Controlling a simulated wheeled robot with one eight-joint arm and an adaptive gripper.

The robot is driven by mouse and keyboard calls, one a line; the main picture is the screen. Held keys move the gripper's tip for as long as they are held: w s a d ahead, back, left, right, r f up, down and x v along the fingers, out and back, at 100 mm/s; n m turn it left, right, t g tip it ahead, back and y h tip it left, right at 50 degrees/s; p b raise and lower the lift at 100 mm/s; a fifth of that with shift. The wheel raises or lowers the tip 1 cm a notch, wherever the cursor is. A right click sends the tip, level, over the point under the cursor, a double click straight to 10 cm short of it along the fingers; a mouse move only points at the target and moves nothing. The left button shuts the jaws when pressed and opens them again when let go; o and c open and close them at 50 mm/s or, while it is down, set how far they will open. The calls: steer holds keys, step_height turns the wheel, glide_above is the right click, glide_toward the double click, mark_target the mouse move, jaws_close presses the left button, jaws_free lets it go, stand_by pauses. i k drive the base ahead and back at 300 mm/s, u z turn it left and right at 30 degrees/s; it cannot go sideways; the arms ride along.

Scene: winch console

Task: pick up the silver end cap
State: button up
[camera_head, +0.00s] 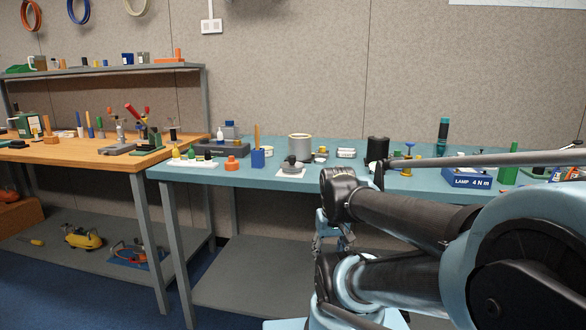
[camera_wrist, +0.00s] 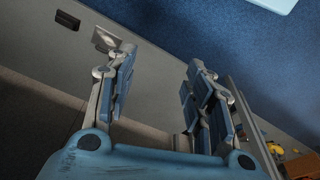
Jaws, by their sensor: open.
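I cannot single out the silver end cap with certainty. In the head view, a small pale metallic piece (camera_head: 320,158) lies on the blue-green bench (camera_head: 225,174), just right of a grey round part on a white square plate (camera_head: 291,172); it is too small to tell what it is. My gripper (camera_wrist: 158,90) is open in the wrist view, its two fingers wide apart with nothing between them. In the head view my arm partly covers the bench's front edge, and the gripper hangs low before it, away from the bench-top items.
A grey-beige pot (camera_head: 300,147), a black cylinder (camera_head: 377,149) and a blue lamp box (camera_head: 467,178) stand on the bench. A wooden bench (camera_head: 70,152) with tools adjoins at left. The wrist view shows blue floor (camera_wrist: 230,40) and a yellow item (camera_wrist: 276,149).

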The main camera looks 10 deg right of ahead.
mark_target(292, 167)
steer(key=u, duration=1.3)
steer(key=k, duration=1.55)
steer(key=z, duration=0.7)
steer(key=i, duration=1)
